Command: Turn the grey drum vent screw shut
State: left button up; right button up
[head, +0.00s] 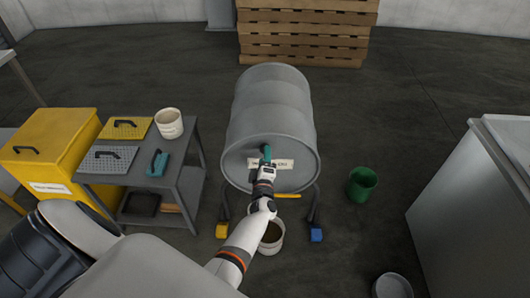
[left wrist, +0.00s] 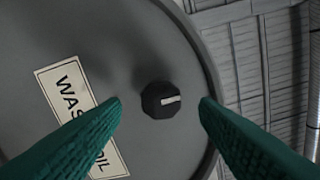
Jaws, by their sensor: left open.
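The grey drum (head: 271,108) lies on its side on a stand, with its flat end facing me. The vent screw (left wrist: 161,100) is a small dark knob with a pale mark on the drum's end face, seen in the left wrist view. My left gripper (left wrist: 160,108) is open, with its green fingertips on either side of the screw and apart from it. In the head view, my left gripper (head: 266,153) is in front of the upper part of the drum face and hides the screw. My right gripper is not in view.
A white label (left wrist: 78,110) is on the drum face. A pail (head: 272,236) stands below the drum. A green bucket (head: 362,184) is to its right. A grey cart (head: 186,170) and yellow bin (head: 50,150) stand left; a large cabinet (head: 470,205) stands right.

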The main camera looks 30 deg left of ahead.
pick_arm(q)
jog(key=v, duration=0.9)
jog(key=shift+p, duration=0.45)
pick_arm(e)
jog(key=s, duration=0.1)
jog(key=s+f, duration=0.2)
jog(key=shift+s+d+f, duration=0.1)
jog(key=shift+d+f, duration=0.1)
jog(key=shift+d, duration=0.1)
